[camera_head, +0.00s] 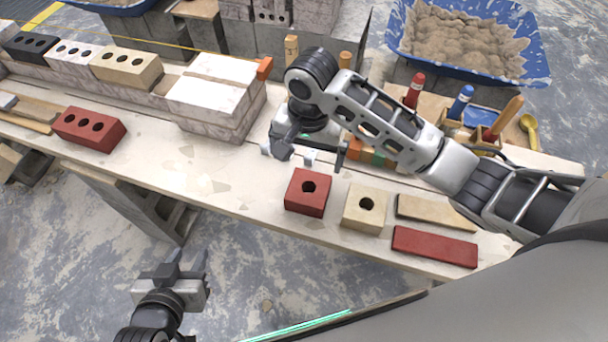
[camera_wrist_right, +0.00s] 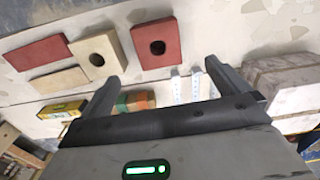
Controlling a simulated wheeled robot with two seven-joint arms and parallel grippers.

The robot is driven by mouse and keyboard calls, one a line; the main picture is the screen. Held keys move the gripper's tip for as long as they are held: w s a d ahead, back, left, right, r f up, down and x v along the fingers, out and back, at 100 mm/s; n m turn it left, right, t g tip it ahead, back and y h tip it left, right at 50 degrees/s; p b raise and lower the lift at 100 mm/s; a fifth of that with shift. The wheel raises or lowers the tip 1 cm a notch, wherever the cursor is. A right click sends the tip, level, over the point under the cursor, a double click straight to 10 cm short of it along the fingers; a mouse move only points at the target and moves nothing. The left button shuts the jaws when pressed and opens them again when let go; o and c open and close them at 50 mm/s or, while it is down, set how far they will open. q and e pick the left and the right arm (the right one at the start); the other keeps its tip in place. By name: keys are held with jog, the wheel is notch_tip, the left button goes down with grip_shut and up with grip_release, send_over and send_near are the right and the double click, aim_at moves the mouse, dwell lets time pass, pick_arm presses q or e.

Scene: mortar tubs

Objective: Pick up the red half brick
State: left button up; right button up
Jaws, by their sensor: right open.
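The red half brick (camera_head: 308,192), a short red block with one round hole, lies on the pale plank bench in the head view. In the right wrist view the red half brick (camera_wrist_right: 156,44) lies just beyond the fingertips, nearer the left finger. My right gripper (camera_head: 312,155) is open and empty above the bench, just behind the red half brick; its spread fingers also show in the right wrist view (camera_wrist_right: 162,75). My left gripper (camera_head: 189,258) is open and empty in front of the bench, over the floor.
A tan half brick (camera_head: 366,209) stands close right of the red one, then a flat tan piece (camera_head: 435,212) and a flat red piece (camera_head: 434,246). A three-hole red brick (camera_head: 89,129) lies left. White-grey blocks (camera_head: 213,98) stand behind. Bench space left of the red half brick is clear.

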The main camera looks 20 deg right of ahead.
aim_at(308, 187)
notch_tip(308, 187, down, 10)
jog(key=shift+d+b, duration=0.15)
jog(key=shift+b, duration=0.6)
jog(key=shift+w+d+f+b, duration=0.1)
jog(key=shift+f+b, duration=0.15)
jog(key=shift+f, duration=1.1)
jog(key=shift+w+d+f+b, duration=0.1)
jog(key=shift+f+b, duration=0.1)
jog(key=shift+f, duration=1.15)
jog(key=c, duration=1.2)
jog(key=shift+a+r, duration=0.1)
jog(key=shift+c, duration=1.4)
jog(key=shift+r, duration=0.1)
